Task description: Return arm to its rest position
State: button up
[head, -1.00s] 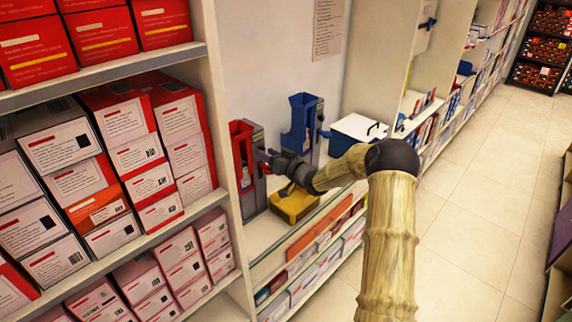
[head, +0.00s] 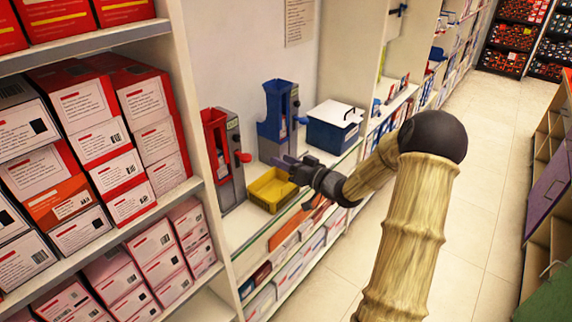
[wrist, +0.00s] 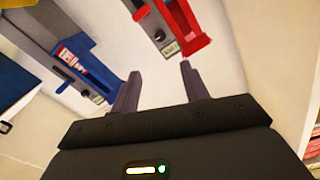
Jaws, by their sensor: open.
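My gripper (head: 284,163) is open and empty at the end of my arm. In the head view it is above the right side of a yellow tray (head: 270,190), in front of the blue dispenser. In the wrist view my gripper's two fingers (wrist: 157,85) stand apart with nothing between them. A red dispenser (head: 215,140) with a red knob stands on the counter to the left, and it also shows in the wrist view (wrist: 192,40). A blue dispenser (head: 272,110) stands to its right, and it shows in the wrist view (wrist: 75,65).
A dark blue box with a white lid (head: 335,125) stands on the counter right of the dispensers. Shelves of red and white boxes (head: 60,180) fill the left. The tiled aisle floor (head: 490,160) is clear. A wooden shelf unit (head: 550,190) stands at the far right.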

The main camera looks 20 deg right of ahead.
dwell(0.5)
jog(key=s+a+f+g+h, duration=0.1)
jog(key=s+a+g+h, duration=0.2)
jog(key=s, duration=0.6)
jog(key=s+a+f+m+g+h+p, duration=0.1)
jog(key=s+a+g+h, duration=0.2)
jog(key=s, duration=0.6)
jog(key=s+a+f+g+h, duration=0.1)
jog(key=s+a+g+h, duration=0.2)
jog(key=s+g, duration=0.4)
jog(key=shift+s+a+f+p, duration=0.2)
jog(key=shift+s+a+p, duration=0.15)
jog(key=shift+s+a, duration=0.6)
jog(key=shift+s+d, duration=0.15)
jog(key=shift+d, duration=0.15)
